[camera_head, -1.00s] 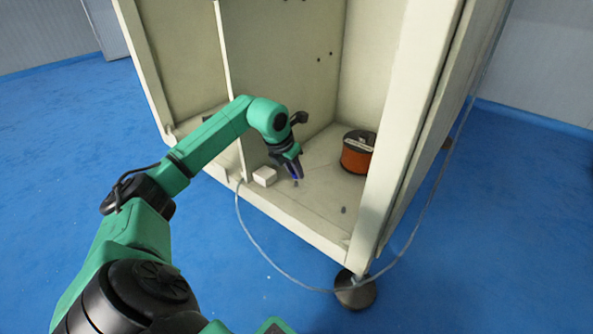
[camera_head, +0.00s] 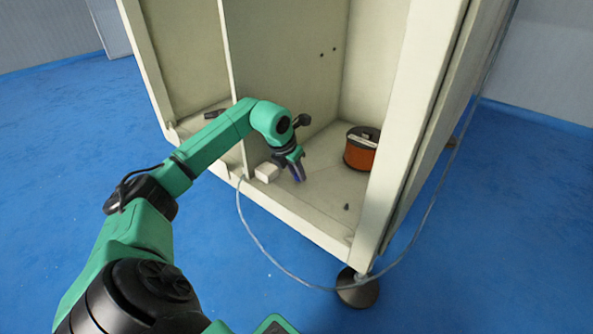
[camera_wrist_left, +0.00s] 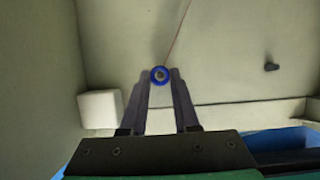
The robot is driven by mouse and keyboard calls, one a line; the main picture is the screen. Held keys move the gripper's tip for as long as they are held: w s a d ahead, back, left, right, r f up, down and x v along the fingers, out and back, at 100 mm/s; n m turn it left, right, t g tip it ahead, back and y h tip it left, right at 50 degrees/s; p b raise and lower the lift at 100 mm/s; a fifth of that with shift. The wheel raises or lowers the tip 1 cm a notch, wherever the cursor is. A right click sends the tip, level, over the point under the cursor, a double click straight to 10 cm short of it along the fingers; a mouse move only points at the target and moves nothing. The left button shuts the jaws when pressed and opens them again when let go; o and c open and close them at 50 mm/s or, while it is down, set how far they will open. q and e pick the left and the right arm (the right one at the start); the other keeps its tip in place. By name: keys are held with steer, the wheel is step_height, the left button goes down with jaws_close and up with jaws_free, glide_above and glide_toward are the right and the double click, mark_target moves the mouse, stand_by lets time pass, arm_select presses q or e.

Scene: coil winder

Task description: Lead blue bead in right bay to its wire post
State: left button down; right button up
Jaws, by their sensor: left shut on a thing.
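My left gripper (camera_head: 299,179) reaches into the right bay of the cabinet, its fingers pointing down close to the bay floor. In the left wrist view the left gripper (camera_wrist_left: 160,77) is shut on the blue bead (camera_wrist_left: 159,74), a ring with a dark grey centre. I cannot tell whether that centre is a post or just the hole. A thin reddish wire (camera_wrist_left: 178,35) runs from the bead up the picture. A small dark peg (camera_head: 346,207) stands on the bay floor to the right; it also shows in the wrist view (camera_wrist_left: 271,67). My right gripper is not in view.
A white block (camera_head: 267,172) sits left of the gripper, by the divider (camera_head: 233,85). An orange-brown spool (camera_head: 359,155) stands at the back right of the bay. A pale cable (camera_head: 270,252) loops outside the front sill. The floor between gripper and spool is clear.

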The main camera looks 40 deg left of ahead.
arm_select(q)
steer(key=shift+f, duration=0.55)
steer(key=c, duration=0.6)
jaws_free()
steer(key=shift+r, duration=0.1)
steer(key=p+v, duration=0.3)
steer(key=v, duration=1.1)
steer(key=shift+s+d+r+p, duration=0.1)
steer(key=shift+s+r+p, duration=0.05)
steer(key=shift+p, duration=0.2)
